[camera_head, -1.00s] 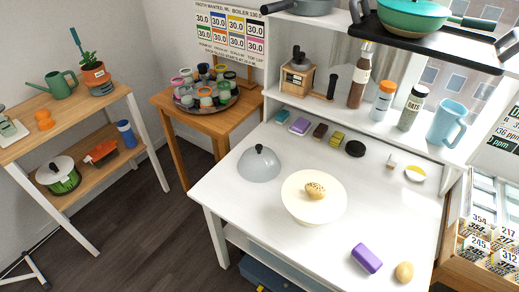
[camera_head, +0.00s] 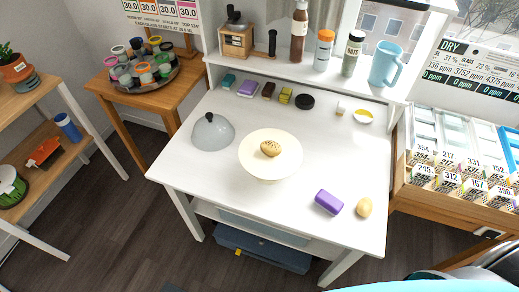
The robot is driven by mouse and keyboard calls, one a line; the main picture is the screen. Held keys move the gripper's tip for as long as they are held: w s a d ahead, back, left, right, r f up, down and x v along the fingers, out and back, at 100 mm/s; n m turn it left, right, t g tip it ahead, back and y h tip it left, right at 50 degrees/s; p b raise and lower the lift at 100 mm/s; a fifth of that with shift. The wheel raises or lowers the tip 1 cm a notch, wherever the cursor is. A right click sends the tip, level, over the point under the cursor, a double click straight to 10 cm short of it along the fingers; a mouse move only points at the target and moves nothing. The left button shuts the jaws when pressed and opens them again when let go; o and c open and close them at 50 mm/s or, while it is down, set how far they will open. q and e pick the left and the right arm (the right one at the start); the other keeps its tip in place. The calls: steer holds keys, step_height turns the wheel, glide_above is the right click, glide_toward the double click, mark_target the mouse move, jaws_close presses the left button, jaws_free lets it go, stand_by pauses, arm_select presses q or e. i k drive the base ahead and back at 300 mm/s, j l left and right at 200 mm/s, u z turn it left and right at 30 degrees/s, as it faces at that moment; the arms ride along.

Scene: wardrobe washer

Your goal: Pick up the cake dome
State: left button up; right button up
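The cake dome (camera_head: 213,133) is a grey, see-through-looking dome with a black knob on top. It rests upright on the left part of the white table (camera_head: 230,187). Left of centre on the same table, a cream cake stand (camera_head: 259,162) holds a speckled tan roll-like item (camera_head: 270,149). The dome is beside the stand, a little apart from it, and does not cover it. Neither of my grippers shows in the head view.
A purple block (camera_head: 329,202) and a yellow egg-shaped item (camera_head: 364,208) lie at the table's front right. Small coloured blocks and a black disc (camera_head: 305,101) line the back under a shelf with bottles and a blue pitcher (camera_head: 384,66). The table's front left is clear.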

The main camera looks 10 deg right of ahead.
mark_target(212, 132)
steer(key=i+j+z, duration=0.15)
steer(key=j, duration=0.25)
steer(key=i+j+z, duration=0.15)
steer(key=j, duration=0.25)
steer(key=i+j+z, duration=0.15)
steer(key=j, duration=0.25)
steer(key=i+j+z, duration=0.15)
steer(key=j, duration=0.3)
steer(key=j+z, duration=0.15)
steer(key=j, duration=0.3)
steer(key=i, duration=0.05)
